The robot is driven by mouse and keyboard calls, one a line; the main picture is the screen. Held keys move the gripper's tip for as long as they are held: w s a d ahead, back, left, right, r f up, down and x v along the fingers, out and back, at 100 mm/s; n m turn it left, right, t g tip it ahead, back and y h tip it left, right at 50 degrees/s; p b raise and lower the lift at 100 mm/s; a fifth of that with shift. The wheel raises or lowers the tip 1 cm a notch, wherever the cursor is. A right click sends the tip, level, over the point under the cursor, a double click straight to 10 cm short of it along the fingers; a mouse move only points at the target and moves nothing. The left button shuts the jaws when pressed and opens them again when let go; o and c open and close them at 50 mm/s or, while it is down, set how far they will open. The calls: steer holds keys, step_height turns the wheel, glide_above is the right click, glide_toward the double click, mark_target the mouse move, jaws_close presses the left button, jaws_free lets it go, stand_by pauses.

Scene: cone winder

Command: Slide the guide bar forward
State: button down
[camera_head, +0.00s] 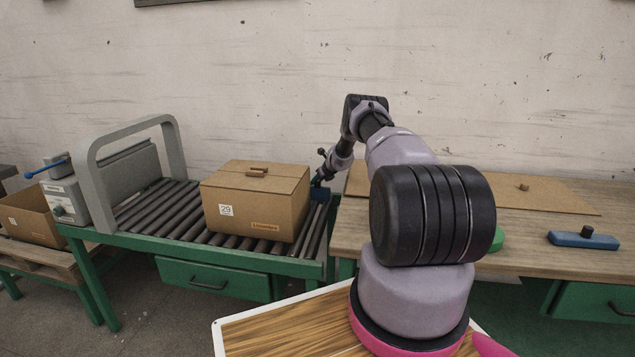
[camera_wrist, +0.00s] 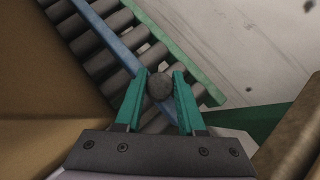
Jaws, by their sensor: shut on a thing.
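In the wrist view the guide bar (camera_wrist: 110,42) is a long blue strip lying over the rollers. A round grey knob (camera_wrist: 159,87) stands at its near part. My gripper (camera_wrist: 159,80) has its two teal fingers on either side of the knob and is shut on it. In the head view my gripper (camera_head: 320,181) reaches down at the right end of the conveyor, just right of the cardboard box. Only a small blue part of the bar (camera_head: 319,193) shows there; the box and my arm hide most of the rest.
A closed cardboard box (camera_head: 252,208) sits on the roller conveyor (camera_head: 150,208), close to my gripper. A grey arch (camera_head: 94,176) spans the conveyor's left part. A wooden bench (camera_head: 460,230) stands at right, with a blue block (camera_head: 583,240) on it.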

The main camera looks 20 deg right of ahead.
steer(key=shift+s+a, duration=0.2)
steer(key=shift+s, duration=0.15)
steer(key=c, duration=0.5)
jaws_free()
steer(key=shift+s+d+r, duration=0.2)
steer(key=shift+s+r, duration=0.15)
steer(key=shift+r, duration=0.1)
steer(key=v, duration=0.9)
steer(key=shift+s+r, duration=0.15)
steer(key=shift+s, duration=0.2)
steer(key=shift+a, duration=0.15)
